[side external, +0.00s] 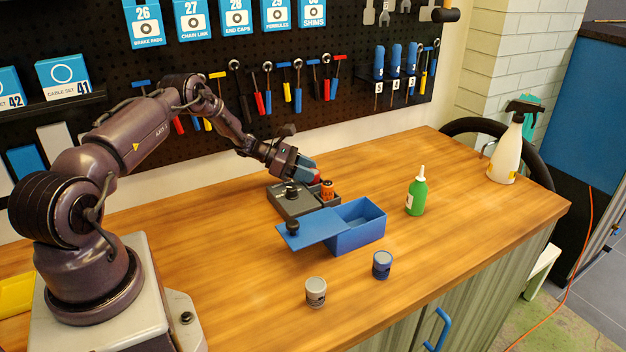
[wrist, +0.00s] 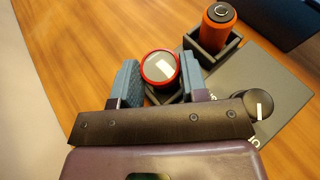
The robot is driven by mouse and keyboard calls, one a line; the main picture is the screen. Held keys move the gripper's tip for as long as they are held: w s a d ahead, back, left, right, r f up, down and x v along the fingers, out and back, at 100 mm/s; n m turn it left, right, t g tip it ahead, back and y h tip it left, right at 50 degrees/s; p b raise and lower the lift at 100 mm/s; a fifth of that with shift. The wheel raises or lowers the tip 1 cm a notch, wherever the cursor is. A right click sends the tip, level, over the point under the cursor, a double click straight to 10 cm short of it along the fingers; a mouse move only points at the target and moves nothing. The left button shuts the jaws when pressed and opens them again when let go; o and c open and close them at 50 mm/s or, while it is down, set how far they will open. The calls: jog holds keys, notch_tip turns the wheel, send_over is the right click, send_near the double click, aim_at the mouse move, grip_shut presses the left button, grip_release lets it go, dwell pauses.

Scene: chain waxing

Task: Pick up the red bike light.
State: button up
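The red bike light (wrist: 159,68), round with a red rim and a dark face with a pale mark, sits at a dark square socket in the wrist view. In the side external view its red body (side external: 318,178) shows partly behind my fingers. My gripper (wrist: 160,80) has its two blue fingers on either side of the light, which nearly fills the gap. I cannot tell if both fingers press on it. My gripper also shows in the side external view (side external: 307,171), pointing down over the grey holder (side external: 290,206).
An orange cylinder (wrist: 217,27) stands in the neighbouring socket, close to my right finger. A black knob (wrist: 257,106) rises from the holder. A blue box (side external: 358,236) with its lid slid aside stands in front.

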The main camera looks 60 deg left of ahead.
jog(key=c, duration=0.3)
jog(key=shift+r, duration=0.15)
jog(key=shift+r, duration=0.25)
notch_tip(320, 180, up, 2)
jog(key=shift+r, duration=0.15)
jog(key=s+d+r, duration=0.2)
jog(key=s+r, duration=0.1)
jog(key=s, duration=0.1)
jog(key=s+d+r, duration=0.2)
jog(key=s+r, duration=0.1)
jog(key=s, duration=0.1)
jog(key=s+d+r, duration=0.3)
jog(key=s+r, duration=0.1)
